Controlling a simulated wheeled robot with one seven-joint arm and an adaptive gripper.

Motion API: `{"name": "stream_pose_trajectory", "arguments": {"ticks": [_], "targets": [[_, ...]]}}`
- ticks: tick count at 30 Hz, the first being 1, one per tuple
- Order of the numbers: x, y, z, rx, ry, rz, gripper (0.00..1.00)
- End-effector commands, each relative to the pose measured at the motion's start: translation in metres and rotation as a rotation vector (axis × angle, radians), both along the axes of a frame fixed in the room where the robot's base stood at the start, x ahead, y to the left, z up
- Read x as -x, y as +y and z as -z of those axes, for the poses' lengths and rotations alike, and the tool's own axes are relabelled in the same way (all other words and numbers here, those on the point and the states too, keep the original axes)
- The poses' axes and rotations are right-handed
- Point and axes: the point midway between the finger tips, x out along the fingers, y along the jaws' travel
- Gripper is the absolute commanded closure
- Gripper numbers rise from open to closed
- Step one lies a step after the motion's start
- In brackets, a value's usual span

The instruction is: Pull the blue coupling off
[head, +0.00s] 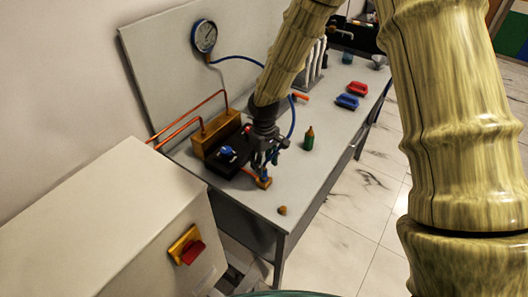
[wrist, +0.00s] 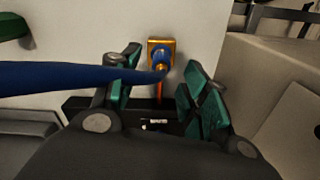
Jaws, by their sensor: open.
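The blue coupling (wrist: 163,52) sits on a small brass block (wrist: 151,43) between and beyond my gripper's fingertips in the wrist view. In the head view the coupling (head: 264,173) shows just below my gripper (head: 266,160), on the brass block (head: 263,183) near the bench's front edge. My gripper (wrist: 158,72) is open, its two green-padded fingers on either side of the coupling with gaps visible. A blue hose (wrist: 70,79) crosses the left finger in the wrist view and ends near the coupling. Whether a finger touches the hose I cannot tell.
A black box with a blue knob (head: 227,152) and a brass manifold (head: 216,131) stand left of my gripper. A green bottle (head: 309,138) stands to the right, and a small brown piece (head: 282,210) lies near the bench edge. A gauge (head: 204,36) hangs on the back panel.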

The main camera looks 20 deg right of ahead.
Motion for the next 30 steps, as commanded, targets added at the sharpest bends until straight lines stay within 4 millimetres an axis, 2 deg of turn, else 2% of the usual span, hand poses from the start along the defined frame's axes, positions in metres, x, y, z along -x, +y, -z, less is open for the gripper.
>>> {"name": "stream_pose_trajectory", "arguments": {"ticks": [13,19,28,30], "targets": [[0.0,0.0,0.044,0.0,0.001,0.001,0.54],[0.0,0.0,0.052,0.001,0.0,0.001,0.54],[0.0,0.0,0.054,0.0,0.0,0.001,0.54],[0.0,0.0,0.053,0.0,0.0,0.001,0.67]]}}
